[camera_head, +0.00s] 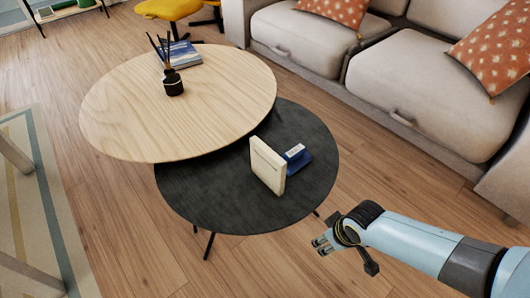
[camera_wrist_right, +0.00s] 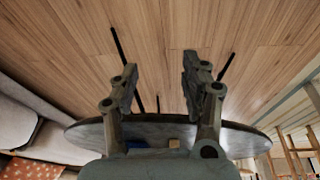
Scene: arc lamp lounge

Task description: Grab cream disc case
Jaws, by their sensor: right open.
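The cream disc case (camera_head: 267,165) stands upright on the dark round low table (camera_head: 205,200), next to a blue holder (camera_head: 298,158). My right gripper (camera_head: 321,244) is open and empty, off the table's front right edge and apart from the case. In the right wrist view its two fingers (camera_wrist_right: 160,75) are spread with floor between them. A small blue patch, probably the holder (camera_wrist_right: 174,143), shows low in that view, partly hidden by the gripper body. My left gripper is not in view.
A higher pale wooden table (camera_head: 180,110) overlaps the dark one and bears a black reed diffuser (camera_head: 173,84) and a blue book (camera_head: 181,53). A beige sofa (camera_head: 420,90) stands at the back right. Wood floor is clear in front of the dark table.

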